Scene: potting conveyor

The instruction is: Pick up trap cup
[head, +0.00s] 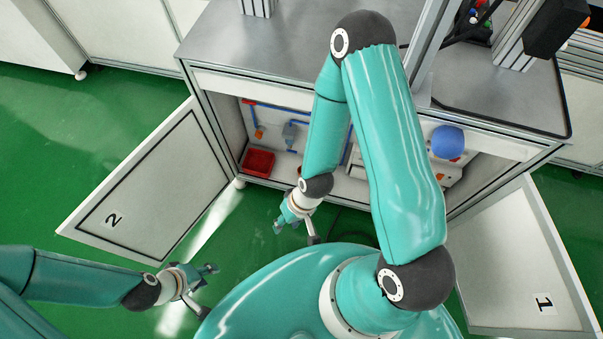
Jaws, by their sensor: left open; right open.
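A small grey-blue cup-like part (290,133) hangs on the blue piping inside the open cabinet, and it may be the trap cup; it is too small to be sure. My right gripper (296,234) is open and empty in front of the cabinet opening, below and apart from that part. My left gripper (207,290) is open and empty over the green floor at lower left, far from the cabinet interior. My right arm hides the middle of the cabinet.
A red bin (258,162) stands on the cabinet floor at left. A blue round object (447,142) shows right of my arm. Cabinet doors marked 2 (150,185) and 1 (515,255) stand open on both sides. The grey worktop (250,45) overhangs the opening.

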